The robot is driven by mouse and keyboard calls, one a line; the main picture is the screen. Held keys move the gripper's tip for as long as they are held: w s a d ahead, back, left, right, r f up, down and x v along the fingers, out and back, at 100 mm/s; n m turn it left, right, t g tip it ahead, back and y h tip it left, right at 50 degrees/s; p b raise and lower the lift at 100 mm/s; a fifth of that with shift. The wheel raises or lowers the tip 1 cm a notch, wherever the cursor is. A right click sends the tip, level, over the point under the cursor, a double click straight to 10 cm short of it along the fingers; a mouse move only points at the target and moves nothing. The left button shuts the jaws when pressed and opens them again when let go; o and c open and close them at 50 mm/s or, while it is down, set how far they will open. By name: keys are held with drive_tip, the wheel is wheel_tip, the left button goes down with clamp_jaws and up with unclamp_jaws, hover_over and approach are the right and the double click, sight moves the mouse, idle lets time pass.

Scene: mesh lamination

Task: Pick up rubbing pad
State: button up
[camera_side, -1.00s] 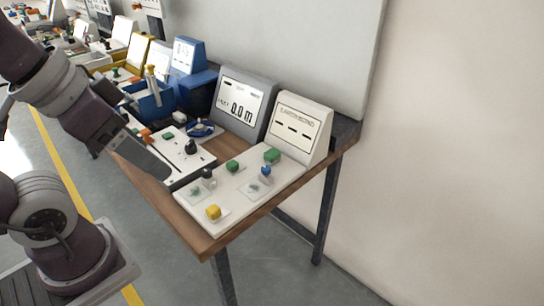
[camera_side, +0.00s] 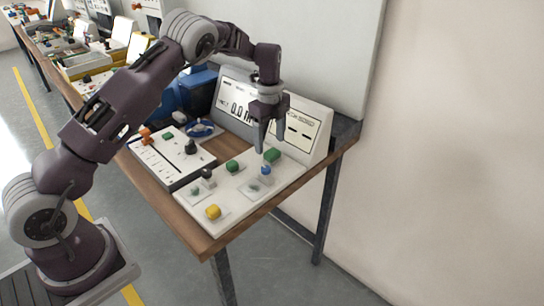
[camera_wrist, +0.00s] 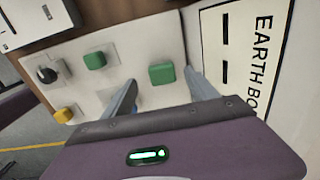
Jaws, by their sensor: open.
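Several small coloured pieces sit on a white board (camera_side: 243,201); none is labelled, so I cannot tell for certain which is the rubbing pad. A larger green block (camera_side: 272,156) lies at the back right of the board. My gripper (camera_side: 270,146) points down above that block, fingers spread and empty. In the wrist view, the green block (camera_wrist: 161,74) shows between the two fingers of my gripper (camera_wrist: 160,80).
The board also holds a smaller green block (camera_side: 232,166), a yellow block (camera_side: 213,212) and a grey knob (camera_side: 207,175). A white display box (camera_side: 306,127) stands close behind my gripper. A white panel with a black knob (camera_side: 191,147) lies to the left.

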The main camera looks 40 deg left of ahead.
sight(272, 152)
drive_tip(key=f, duration=0.4)
drive_tip(key=shift+w+d+f, duration=0.15)
drive_tip(key=shift+d+f, duration=0.1)
drive_tip(key=shift+f, duration=0.1)
clamp_jaws()
wheel_tip(272, 152, up, 10)
drive_tip(key=shift+r, duration=0.1)
